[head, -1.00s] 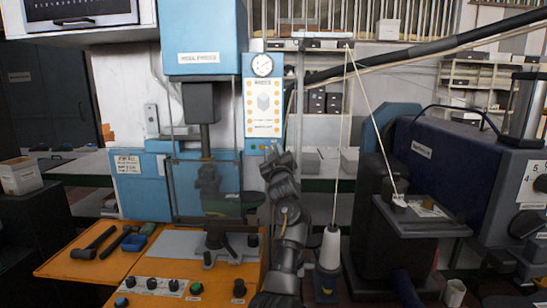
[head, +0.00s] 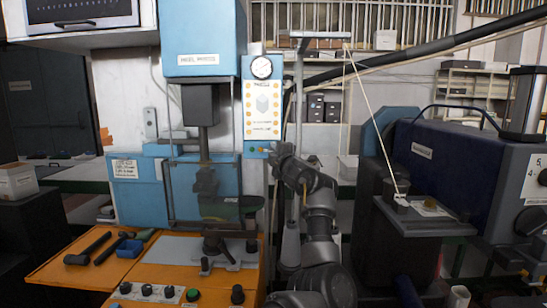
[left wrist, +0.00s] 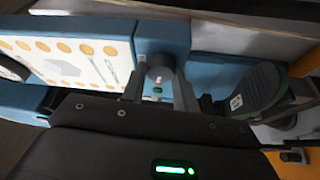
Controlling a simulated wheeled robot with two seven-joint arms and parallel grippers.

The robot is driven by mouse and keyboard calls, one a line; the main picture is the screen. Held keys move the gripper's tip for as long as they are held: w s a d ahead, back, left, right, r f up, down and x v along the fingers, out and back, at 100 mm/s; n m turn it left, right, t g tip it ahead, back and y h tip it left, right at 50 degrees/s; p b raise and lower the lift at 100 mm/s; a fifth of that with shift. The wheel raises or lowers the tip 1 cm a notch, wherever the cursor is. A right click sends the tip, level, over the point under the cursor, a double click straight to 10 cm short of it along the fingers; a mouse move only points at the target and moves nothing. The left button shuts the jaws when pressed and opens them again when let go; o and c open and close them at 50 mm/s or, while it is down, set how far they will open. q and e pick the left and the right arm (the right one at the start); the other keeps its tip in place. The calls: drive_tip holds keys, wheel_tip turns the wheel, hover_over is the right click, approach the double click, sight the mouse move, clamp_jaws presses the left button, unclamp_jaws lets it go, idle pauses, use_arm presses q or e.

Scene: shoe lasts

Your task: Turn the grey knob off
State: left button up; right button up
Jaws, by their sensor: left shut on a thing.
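The grey knob (left wrist: 159,70) sits on the blue control panel, just beside the white plate with orange round marks. In the left wrist view it stands between the two fingers of my left gripper (left wrist: 160,88), which is shut on it. In the head view my left gripper (head: 274,153) is at the panel's lower right corner, and it hides the knob there. The knob's pointer direction is hard to read. My right gripper is in neither current view.
The blue press (head: 205,45) stands left of the panel, with a round gauge (head: 262,68) above. An orange bench (head: 150,270) holds tools and buttons. A dark blue machine (head: 450,165) stands to the right. A thin cord hangs in between.

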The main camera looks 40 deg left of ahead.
use_arm(q)
drive_tip(key=shift+n+h, duration=0.4)
drive_tip(key=shift+n, duration=0.4)
drive_tip(key=shift+g, duration=0.4)
drive_tip(key=o, duration=0.7)
drive_tip(key=shift+d, duration=0.1)
drive_tip(key=b+v, duration=0.4)
drive_tip(key=v, duration=0.6)
drive_tip(key=shift+s+d, duration=0.25)
drive_tip(key=shift+d, duration=0.05)
